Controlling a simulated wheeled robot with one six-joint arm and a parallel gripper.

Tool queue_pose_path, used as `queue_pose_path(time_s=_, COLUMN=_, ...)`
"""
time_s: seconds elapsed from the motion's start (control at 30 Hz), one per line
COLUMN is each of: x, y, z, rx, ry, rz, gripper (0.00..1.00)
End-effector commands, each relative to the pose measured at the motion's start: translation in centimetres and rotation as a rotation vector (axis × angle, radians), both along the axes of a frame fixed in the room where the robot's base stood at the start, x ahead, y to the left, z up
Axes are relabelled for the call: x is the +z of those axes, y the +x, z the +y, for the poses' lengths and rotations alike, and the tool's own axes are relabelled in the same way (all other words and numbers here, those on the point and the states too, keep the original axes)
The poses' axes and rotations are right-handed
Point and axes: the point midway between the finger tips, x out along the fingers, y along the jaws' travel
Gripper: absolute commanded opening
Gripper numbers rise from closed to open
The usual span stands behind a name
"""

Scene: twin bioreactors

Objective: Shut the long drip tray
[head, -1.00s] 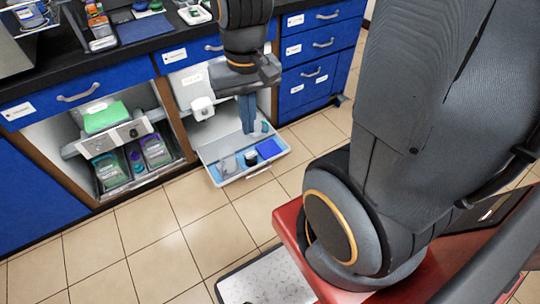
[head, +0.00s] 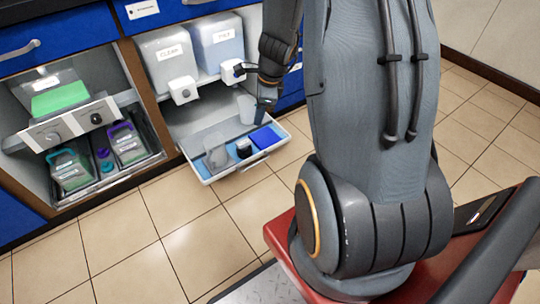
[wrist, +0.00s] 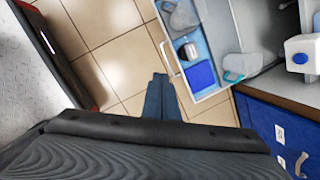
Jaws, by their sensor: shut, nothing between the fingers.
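The long drip tray (head: 225,172) is pulled out of the right cabinet bay, low over the floor. My gripper (head: 264,112) shows at the tray's right side in the head view, partly hidden by my arm. In the wrist view the shut, empty fingers (wrist: 159,82) point towards the tray's front rim (wrist: 181,72), near its handle. I cannot tell whether they touch it.
Two carboys, one labelled CLEAR (head: 170,58), stand on a shelf above the tray with white taps in front. The left bay holds a unit with knobs (head: 70,128) and a lower tray of bottles. Blue drawers (wrist: 280,130) flank the bay. The tiled floor in front is clear.

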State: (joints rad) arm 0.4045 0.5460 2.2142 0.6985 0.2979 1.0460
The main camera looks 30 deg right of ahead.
Motion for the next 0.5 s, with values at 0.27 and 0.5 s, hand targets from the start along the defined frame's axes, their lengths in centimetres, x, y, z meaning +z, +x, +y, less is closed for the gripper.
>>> queue_pose_path(time_s=0.27, x=-13.0, y=3.0, z=-7.0, rx=-0.556, ry=0.075, rz=0.022, gripper=0.0)
queue_pose_path(time_s=0.5, x=-19.7, y=3.6, z=-11.2, rx=-0.886, ry=0.115, rz=0.03, gripper=0.0)
